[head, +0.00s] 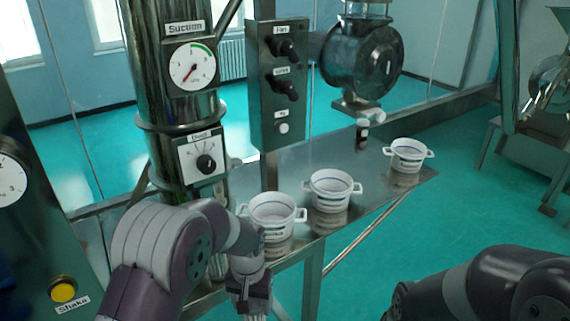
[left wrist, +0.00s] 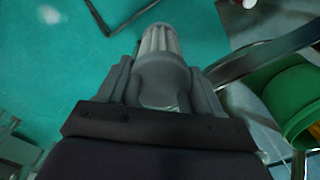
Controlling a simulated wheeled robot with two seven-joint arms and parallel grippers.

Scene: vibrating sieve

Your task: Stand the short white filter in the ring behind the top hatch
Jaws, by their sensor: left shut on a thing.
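In the left wrist view, a short whitish ribbed filter (left wrist: 158,50) with a smooth rounded base stands out between the fingers of my left gripper (left wrist: 158,88), which is shut on it. In the head view, my left gripper (head: 250,292) points down at the bottom edge, in front of the metal table. The filter cannot be made out there. My right arm enters at the lower right, with its gripper out of view. I cannot make out the top hatch or the ring behind it in either view.
Three white two-handled pots (head: 272,217) (head: 331,190) (head: 408,155) stand on the metal table (head: 375,190). A steel column with a suction gauge (head: 194,66) and a switch box (head: 279,85) rise behind. A green container (left wrist: 297,105) shows at the right of the left wrist view.

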